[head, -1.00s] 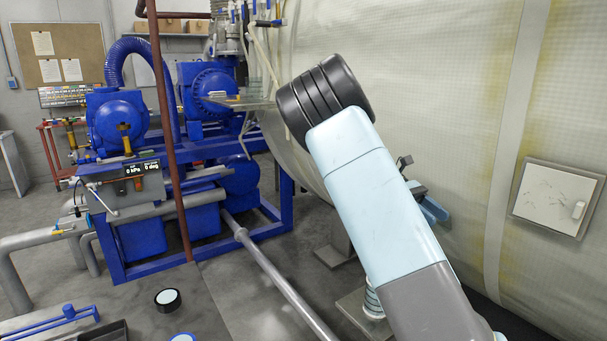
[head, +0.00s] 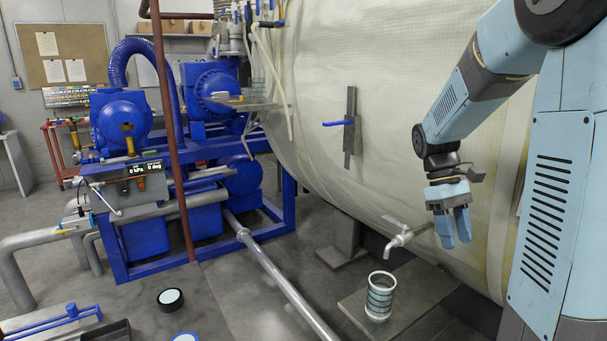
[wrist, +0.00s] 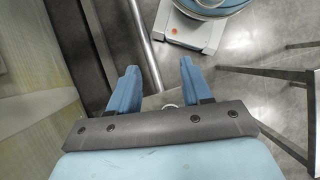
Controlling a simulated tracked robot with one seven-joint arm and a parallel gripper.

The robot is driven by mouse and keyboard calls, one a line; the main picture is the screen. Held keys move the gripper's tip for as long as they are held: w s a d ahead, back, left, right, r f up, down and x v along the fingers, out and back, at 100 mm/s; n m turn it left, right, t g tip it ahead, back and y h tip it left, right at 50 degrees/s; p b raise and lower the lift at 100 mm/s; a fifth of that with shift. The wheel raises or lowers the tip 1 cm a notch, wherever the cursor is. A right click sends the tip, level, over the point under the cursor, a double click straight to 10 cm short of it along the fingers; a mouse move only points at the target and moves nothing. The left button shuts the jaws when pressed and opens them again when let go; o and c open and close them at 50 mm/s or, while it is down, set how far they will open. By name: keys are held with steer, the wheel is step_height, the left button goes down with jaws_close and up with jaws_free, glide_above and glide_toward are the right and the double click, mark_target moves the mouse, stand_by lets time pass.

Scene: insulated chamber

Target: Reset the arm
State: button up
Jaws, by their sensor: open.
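My gripper (head: 454,227) hangs from my light blue arm at the right of the head view, with its two blue fingers pointing down. It is open and empty, in front of the pale chamber wall (head: 400,80). In the wrist view my gripper (wrist: 158,88) shows its two fingers apart with nothing between them. The grey floor lies beyond them.
A tap (head: 399,240) juts from the chamber just left of my gripper. A ringed cylinder (head: 380,296) stands below it on a grey plate (head: 425,290). A blue-handled lever (head: 349,124) is on the wall. Blue pump machinery (head: 215,190) fills the left, with a pipe (head: 285,290) along the floor.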

steer(key=s+a+r+m+t+y, duration=0.1)
steer(key=s+a+r+m+t, duration=0.1)
steer(key=s+a+r+t, duration=0.2)
steer(key=s+a+r+m+t+y, duration=0.1)
steer(key=s+a+r+m+t, duration=0.2)
steer(key=s+t, duration=0.3)
steer(key=shift+s+a+r+t, duration=0.4)
steer(key=shift+s+a+r, duration=0.4)
steer(key=shift+s, duration=0.9)
steer(key=shift+a+f, duration=0.1)
steer(key=shift+f, duration=0.05)
